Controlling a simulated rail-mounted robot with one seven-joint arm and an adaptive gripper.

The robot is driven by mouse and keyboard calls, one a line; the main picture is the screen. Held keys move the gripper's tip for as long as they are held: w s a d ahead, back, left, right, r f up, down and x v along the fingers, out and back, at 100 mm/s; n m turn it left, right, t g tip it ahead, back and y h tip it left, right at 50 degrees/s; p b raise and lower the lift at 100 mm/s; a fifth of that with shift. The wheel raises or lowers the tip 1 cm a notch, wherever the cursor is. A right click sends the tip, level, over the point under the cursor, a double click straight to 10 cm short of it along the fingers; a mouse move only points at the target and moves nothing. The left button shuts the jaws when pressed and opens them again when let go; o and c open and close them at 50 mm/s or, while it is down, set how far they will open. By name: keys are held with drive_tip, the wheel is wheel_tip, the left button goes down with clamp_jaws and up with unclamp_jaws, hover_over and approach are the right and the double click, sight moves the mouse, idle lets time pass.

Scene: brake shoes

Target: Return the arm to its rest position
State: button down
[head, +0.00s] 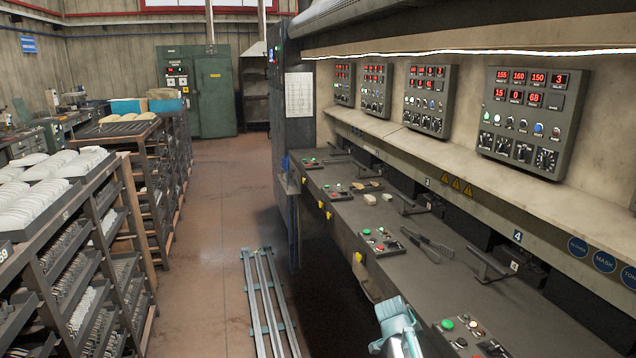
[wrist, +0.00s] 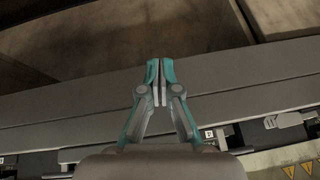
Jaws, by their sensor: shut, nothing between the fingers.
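In the wrist view my gripper (wrist: 159,72) points away from the camera, with its two teal-tipped fingers close together and nothing between them. Behind it is a grey horizontal ledge (wrist: 60,112) and a dark area above. In the head view a pale teal and grey part of my arm (head: 398,325) shows at the bottom, in front of the bench (head: 330,205). The fingertips cannot be made out there.
Control boxes (head: 521,118) line the wall above the bench. Tools and button panels lie on the bench top. Metal rails (head: 262,300) run along the floor. Racks of brake shoes (head: 60,250) stand at left.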

drive_tip(key=s+a+f+n+g+y+p, duration=0.1)
drive_tip(key=s+a+f+n+g+p, duration=0.2)
drive_tip(key=s+f, duration=0.7)
drive_tip(key=s+a+f+n+g+y+p, duration=0.1)
drive_tip(key=s+a+f+n+y, duration=0.15)
drive_tip(key=s+f+n, duration=0.5)
drive_tip(key=s+a+f+n+g+p, duration=0.1)
drive_tip(key=s+a+f, duration=0.1)
drive_tip(key=s, duration=0.7)
drive_tip(key=s+a+f+n+g+y+p, duration=0.1)
drive_tip(key=s+a+f+n+g, duration=0.1)
drive_tip(key=s, duration=0.7)
drive_tip(key=s+a+f+n+g+p, duration=0.1)
drive_tip(key=s+f, duration=0.3)
drive_tip(key=s, duration=0.6)
drive_tip(key=shift+a+n+g+y+p, duration=0.4)
drive_tip(key=shift+n+g, duration=0.2)
drive_tip(key=shift+n, duration=0.15)
drive_tip(key=shift+s, duration=0.1)
idle(2.6)
